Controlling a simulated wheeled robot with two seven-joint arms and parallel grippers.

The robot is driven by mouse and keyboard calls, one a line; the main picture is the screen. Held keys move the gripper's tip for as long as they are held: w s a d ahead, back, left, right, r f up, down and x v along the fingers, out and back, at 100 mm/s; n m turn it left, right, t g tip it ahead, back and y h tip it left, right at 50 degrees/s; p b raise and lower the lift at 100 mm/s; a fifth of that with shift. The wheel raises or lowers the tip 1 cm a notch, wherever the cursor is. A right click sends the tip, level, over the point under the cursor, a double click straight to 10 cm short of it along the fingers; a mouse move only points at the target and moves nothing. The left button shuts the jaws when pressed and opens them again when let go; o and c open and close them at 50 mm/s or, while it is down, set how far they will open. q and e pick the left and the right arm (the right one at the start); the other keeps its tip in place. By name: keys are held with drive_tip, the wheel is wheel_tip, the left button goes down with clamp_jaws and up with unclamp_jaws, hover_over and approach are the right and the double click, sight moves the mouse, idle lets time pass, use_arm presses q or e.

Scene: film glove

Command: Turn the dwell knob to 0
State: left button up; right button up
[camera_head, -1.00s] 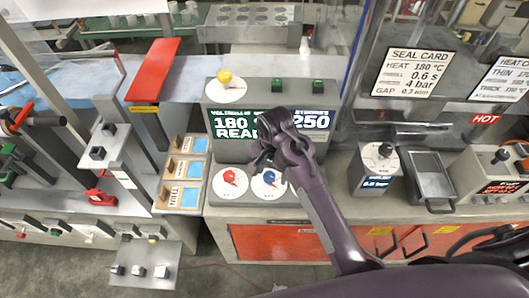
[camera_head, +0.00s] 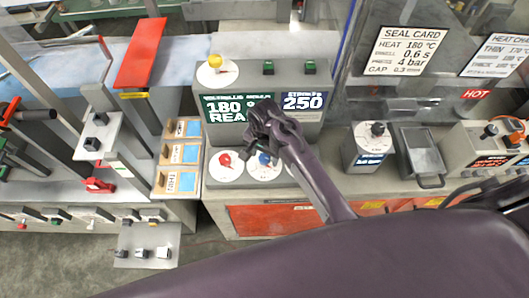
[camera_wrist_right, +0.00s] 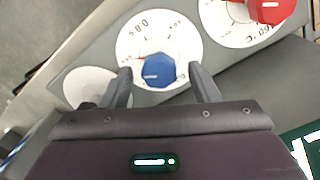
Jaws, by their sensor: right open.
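The control box has a red knob (camera_head: 225,160) and a blue knob (camera_head: 264,158) on white dials at its front. In the right wrist view the blue knob (camera_wrist_right: 158,70) sits on a dial (camera_wrist_right: 135,45) with small numbers; its name cannot be read. Its white pointer line points to the left. My right gripper (camera_head: 258,150) is over the blue knob. In the wrist view its open fingers (camera_wrist_right: 160,80) stand on either side of the knob; I cannot tell whether they touch it. My left gripper is not in view.
In the wrist view the red knob (camera_wrist_right: 272,10) is close at the upper right, and another dial (camera_wrist_right: 88,88) is partly hidden at the left. A yellow knob (camera_head: 215,61) and a screen (camera_head: 225,110) are behind. A box with a black knob (camera_head: 377,129) stands to the right.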

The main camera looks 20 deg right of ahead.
drive_tip(key=shift+s, duration=0.1)
drive_tip(key=shift+c, duration=1)
drive_tip(key=c, duration=0.8)
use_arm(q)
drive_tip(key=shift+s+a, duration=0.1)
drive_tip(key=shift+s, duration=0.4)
use_arm(e)
drive_tip(key=shift+o, duration=0.2)
drive_tip(key=shift+n, duration=0.3)
